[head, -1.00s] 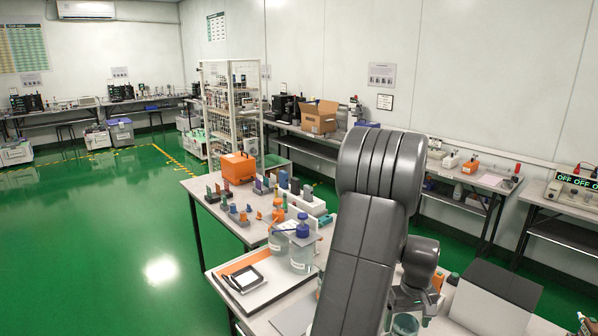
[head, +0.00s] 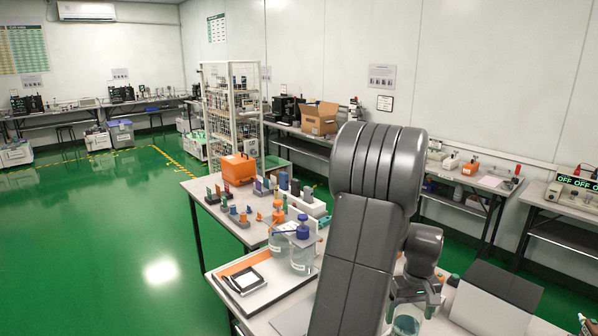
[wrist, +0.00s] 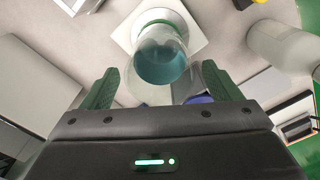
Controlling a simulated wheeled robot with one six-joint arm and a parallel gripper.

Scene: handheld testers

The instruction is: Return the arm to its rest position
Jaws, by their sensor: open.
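My gripper (head: 416,296) is over the near bench at the lower right of the head view, partly behind my own arm. In the wrist view my gripper (wrist: 160,68) has its two dark green fingers spread apart, with nothing clasped. A clear glass vessel with blue-green liquid (wrist: 162,66) shows beyond and between the fingertips, apart from both. It appears to stand on a white square plate with a round top (wrist: 188,22). In the head view the vessel (head: 405,324) shows just below the gripper, cut by the frame's lower edge. My upper arm and elbow stand raised across the middle.
A bottle with a blue cap (head: 302,256) and a tray with a white-screened device (head: 245,281) stand left of my arm. A grey-white box (head: 495,295) is to the right. Green floor (head: 110,240) lies open left.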

